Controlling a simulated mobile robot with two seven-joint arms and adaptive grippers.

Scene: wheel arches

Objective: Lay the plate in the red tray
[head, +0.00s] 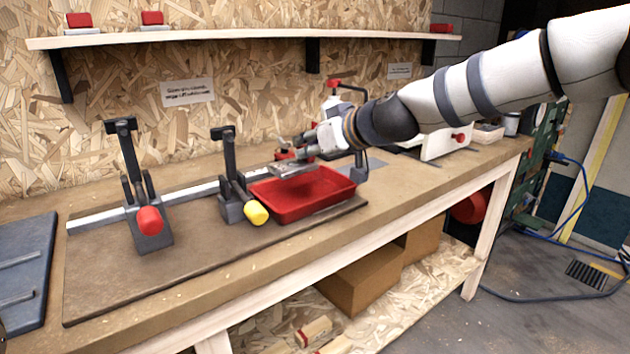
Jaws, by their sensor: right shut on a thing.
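The red tray (300,205) sits on the brown board on the workbench, right of the clamp with the yellow knob. My right gripper (302,152) reaches in from the right and is shut on the plate (292,171), a small flat grey piece. The plate shows over the back part of the tray; I cannot tell whether it touches the tray floor. The gripper's fingers are small and partly hidden. My left gripper is not in view.
A clamp with a red knob (149,220) and one with a yellow knob (255,212) stand left of the tray. A blue-grey panel (28,270) lies at the left. A shelf (240,38) runs along the wall behind. The board's front left is clear.

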